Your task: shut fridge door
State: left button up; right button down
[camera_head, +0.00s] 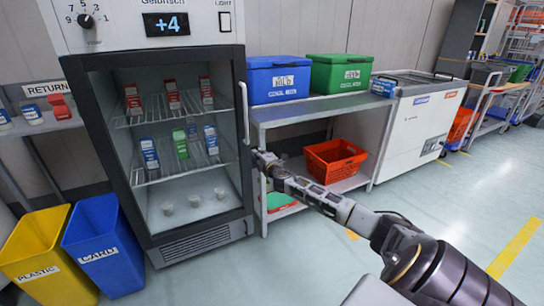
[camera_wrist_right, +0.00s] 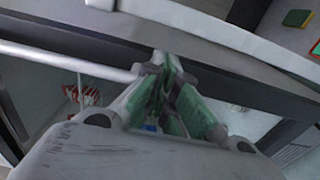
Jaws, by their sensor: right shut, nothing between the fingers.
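The fridge (camera_head: 140,47) stands at the left in the head view, with a white control panel on top. Its dark-framed front (camera_head: 243,190) lets me see the shelves inside, and I cannot tell how far the door stands from the body. A pale vertical handle (camera_head: 245,112) runs along its right edge. My right gripper (camera_head: 262,160) is at that right edge, just below the handle. In the wrist view the right gripper (camera_wrist_right: 172,80) is shut and empty, close to a dark frame edge and a white bar (camera_wrist_right: 70,62); contact is unclear. My left gripper is out of view.
A metal table (camera_head: 310,112) with a blue bin (camera_head: 278,82) and a green bin (camera_head: 341,75) stands right of the fridge. An orange basket (camera_head: 334,162) is on its lower shelf. Yellow (camera_head: 35,250) and blue (camera_head: 103,250) waste bins stand left of the fridge.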

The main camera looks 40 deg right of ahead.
jog(key=s+d+p, duration=0.1)
jog(key=s+d, duration=0.2)
jog(key=s, duration=0.2)
jog(key=shift+s, duration=0.2)
dwell(0.8)
jog(key=shift+d, duration=0.1)
